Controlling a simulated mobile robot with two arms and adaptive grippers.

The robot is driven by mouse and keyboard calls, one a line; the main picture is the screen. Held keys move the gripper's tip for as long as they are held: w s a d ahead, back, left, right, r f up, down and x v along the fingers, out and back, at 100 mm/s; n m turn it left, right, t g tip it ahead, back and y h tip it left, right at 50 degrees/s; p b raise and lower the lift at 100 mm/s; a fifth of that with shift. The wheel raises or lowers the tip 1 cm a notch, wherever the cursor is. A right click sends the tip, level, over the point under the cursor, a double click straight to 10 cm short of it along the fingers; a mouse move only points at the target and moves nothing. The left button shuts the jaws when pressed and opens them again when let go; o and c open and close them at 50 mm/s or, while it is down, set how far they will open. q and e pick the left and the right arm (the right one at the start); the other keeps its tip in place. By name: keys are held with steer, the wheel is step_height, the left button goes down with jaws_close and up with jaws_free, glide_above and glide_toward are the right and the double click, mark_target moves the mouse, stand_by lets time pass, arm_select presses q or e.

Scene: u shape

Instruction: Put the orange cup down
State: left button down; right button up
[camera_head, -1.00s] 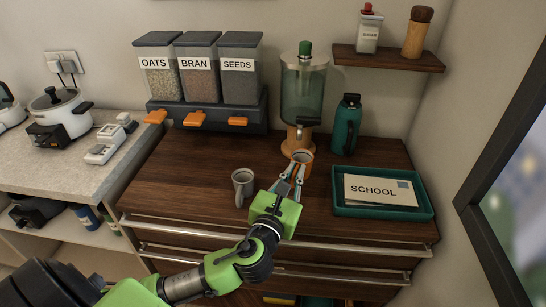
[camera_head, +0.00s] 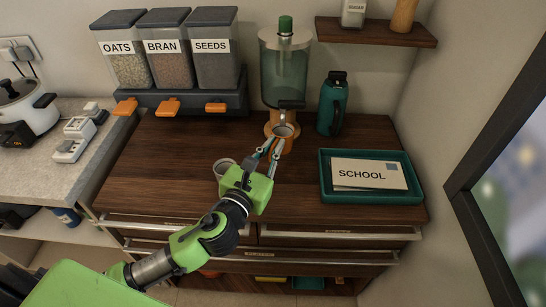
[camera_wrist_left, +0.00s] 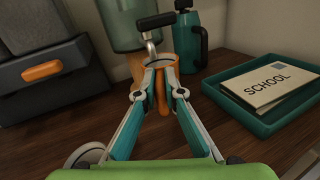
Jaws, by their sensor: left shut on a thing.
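The orange cup (camera_head: 284,131) is at the front of the drink dispenser (camera_head: 285,70), just below its tap. My left gripper (camera_head: 275,145) is shut on the cup from the front. In the left wrist view the orange cup (camera_wrist_left: 160,60) stands upright between the fingertips (camera_wrist_left: 160,72), its rim under the metal tap. I cannot tell whether its bottom touches the wooden top. My right gripper is in neither current view.
A teal bottle (camera_head: 332,104) stands right of the dispenser. A teal tray (camera_head: 414,192) with a SCHOOL envelope lies at right. Cereal bins (camera_head: 165,48) stand at back left. Wooden top (camera_head: 170,160) at left is clear.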

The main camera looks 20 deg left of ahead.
arm_select(q)
steer(key=shift+w+a+f, duration=0.15)
steer(key=shift+w+f, duration=0.35)
steer(key=shift+f, duration=0.1)
steer(key=shift+w+a+f, duration=0.15)
steer(key=shift+w+f, duration=0.3)
steer(key=shift+f, duration=0.15)
steer(key=shift+w+a+f+b, duration=0.15)
steer(key=shift+w+f+b, duration=0.2)
steer(key=shift+w+f, duration=0.15)
step_height(320, 180, down, 3)
steer(key=shift+r+b, duration=0.2)
steer(key=shift+b, duration=0.2)
steer(key=shift+f, duration=0.25)
arm_select(e)
steer(key=shift+w+a+f, duration=0.2)
steer(key=shift+f, duration=0.25)
steer(key=shift+w+a+f, duration=0.2)
steer(key=shift+f, duration=0.25)
arm_select(q)
steer(key=shift+f, duration=0.1)
arm_select(e)
steer(key=shift+f, duration=0.1)
arm_select(q)
steer(key=c, duration=2.1)
jaws_free()
steer(key=shift+c, duration=0.2)
arm_select(e)
steer(key=shift+d, duration=0.1)
steer(key=shift+d, duration=0.1)
